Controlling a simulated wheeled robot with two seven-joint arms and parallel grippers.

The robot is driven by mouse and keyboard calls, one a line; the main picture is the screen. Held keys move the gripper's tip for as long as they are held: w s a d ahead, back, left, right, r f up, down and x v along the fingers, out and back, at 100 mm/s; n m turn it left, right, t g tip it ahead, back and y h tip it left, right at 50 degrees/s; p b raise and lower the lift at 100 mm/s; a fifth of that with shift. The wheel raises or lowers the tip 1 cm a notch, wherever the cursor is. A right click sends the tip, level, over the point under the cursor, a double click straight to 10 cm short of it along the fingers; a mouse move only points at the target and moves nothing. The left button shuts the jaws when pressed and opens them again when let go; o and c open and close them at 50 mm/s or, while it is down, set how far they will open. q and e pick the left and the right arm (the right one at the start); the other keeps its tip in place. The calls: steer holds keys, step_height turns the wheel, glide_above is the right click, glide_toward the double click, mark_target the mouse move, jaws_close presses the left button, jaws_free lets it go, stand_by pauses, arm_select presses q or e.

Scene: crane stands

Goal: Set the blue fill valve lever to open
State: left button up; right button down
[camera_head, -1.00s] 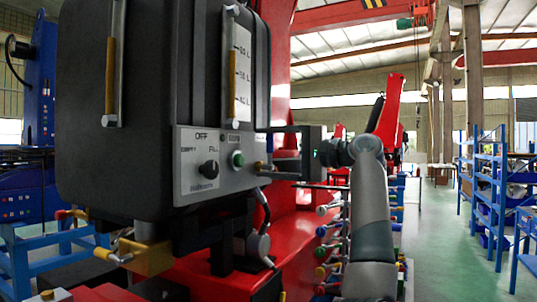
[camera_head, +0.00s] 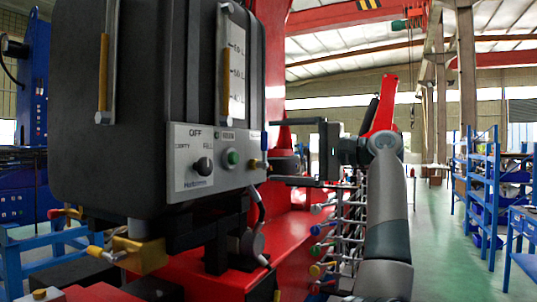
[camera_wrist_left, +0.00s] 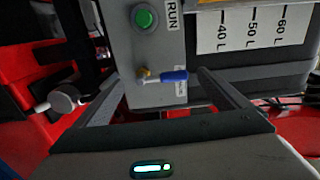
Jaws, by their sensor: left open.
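The blue fill valve lever (camera_head: 264,142) is on the right side of the grey control panel (camera_head: 218,158), on a brass stem. In the left wrist view the lever (camera_wrist_left: 173,75) lies along the picture's horizontal, from the stem toward the right, the way the litre marks rise. My left gripper (camera_head: 271,150) is open to the right of the panel, its fingers apart above and below the lever's height. In the wrist view the lever is between the two fingertips. I cannot tell whether either finger touches it. My right gripper is not in view.
The black tank (camera_head: 150,100) with level tubes fills the left. The panel has a black selector knob (camera_head: 203,166) and a green button (camera_head: 232,157). A rack of coloured valve handles (camera_head: 322,250) stands below my arm. Blue shelves (camera_head: 490,190) stand right; the green floor between is clear.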

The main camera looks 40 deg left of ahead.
arm_select(q)
steer(key=v, duration=1.2)
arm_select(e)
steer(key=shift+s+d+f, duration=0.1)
arm_select(q)
steer(key=shift+d+f, duration=0.1)
steer(key=shift+d, duration=0.05)
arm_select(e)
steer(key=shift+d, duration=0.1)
